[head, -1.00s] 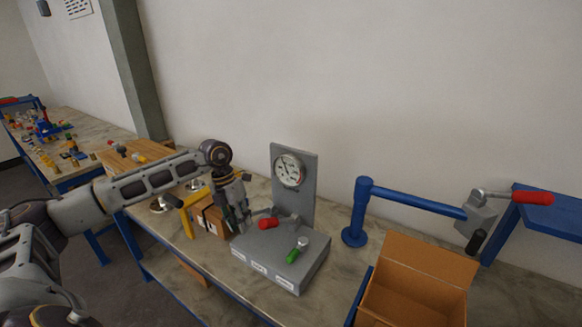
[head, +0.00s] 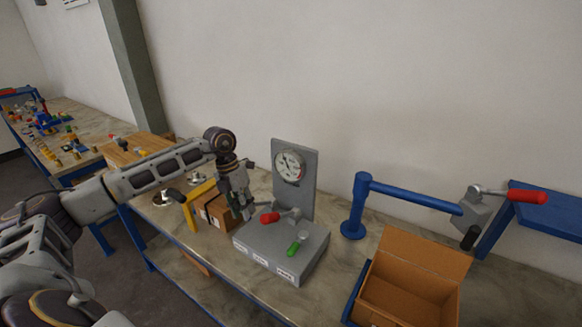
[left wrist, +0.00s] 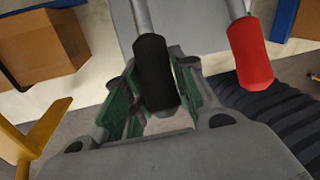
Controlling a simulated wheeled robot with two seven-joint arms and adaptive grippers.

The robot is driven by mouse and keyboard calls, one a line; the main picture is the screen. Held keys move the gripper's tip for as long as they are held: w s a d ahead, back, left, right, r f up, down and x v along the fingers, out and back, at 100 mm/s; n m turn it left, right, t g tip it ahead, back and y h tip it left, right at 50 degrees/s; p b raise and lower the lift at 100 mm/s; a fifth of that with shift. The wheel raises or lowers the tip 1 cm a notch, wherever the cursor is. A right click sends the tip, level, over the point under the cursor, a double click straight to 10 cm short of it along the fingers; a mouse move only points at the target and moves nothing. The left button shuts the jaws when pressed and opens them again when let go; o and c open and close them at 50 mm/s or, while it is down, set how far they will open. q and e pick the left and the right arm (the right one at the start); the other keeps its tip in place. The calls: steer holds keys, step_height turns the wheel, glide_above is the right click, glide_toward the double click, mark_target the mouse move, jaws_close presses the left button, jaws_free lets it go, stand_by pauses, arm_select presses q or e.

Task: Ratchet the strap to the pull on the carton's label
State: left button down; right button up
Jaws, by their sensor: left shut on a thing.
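A grey pull unit (head: 265,252) with a dial gauge (head: 289,166) on its upright plate stands on the bench. It has a red-gripped lever (head: 269,217) and a green-gripped lever (head: 294,248). My left gripper (head: 244,208) is at its left side. In the left wrist view, my left gripper (left wrist: 157,95) is shut on a black-gripped lever (left wrist: 154,65), with the red grip (left wrist: 250,52) just to the right. The strapped brown carton (head: 215,212) stands left of the unit by a yellow bracket (head: 196,196). The gauge reading and carton label are too small to read.
Another cluttered bench (head: 75,130) is at far left.

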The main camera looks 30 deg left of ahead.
arm_select(q)
steer(key=shift+w+a+r, duration=0.3)
steer(key=shift+a+r, duration=0.05)
steer(key=shift+r, duration=0.2)
arm_select(e)
steer(key=shift+a, duration=0.3)
steer(key=shift+d, duration=0.3)
stand_by(0.4)
arm_select(q)
steer(key=c, duration=1.4)
jaws_free()
steer(key=shift+o, duration=1.3)
steer(key=shift+f, duration=0.1)
steer(key=shift+s+f, duration=0.1)
steer(key=shift+f, duration=0.05)
steer(key=shift+d, duration=0.15)
arm_select(e)
steer(key=shift+r, duration=0.1)
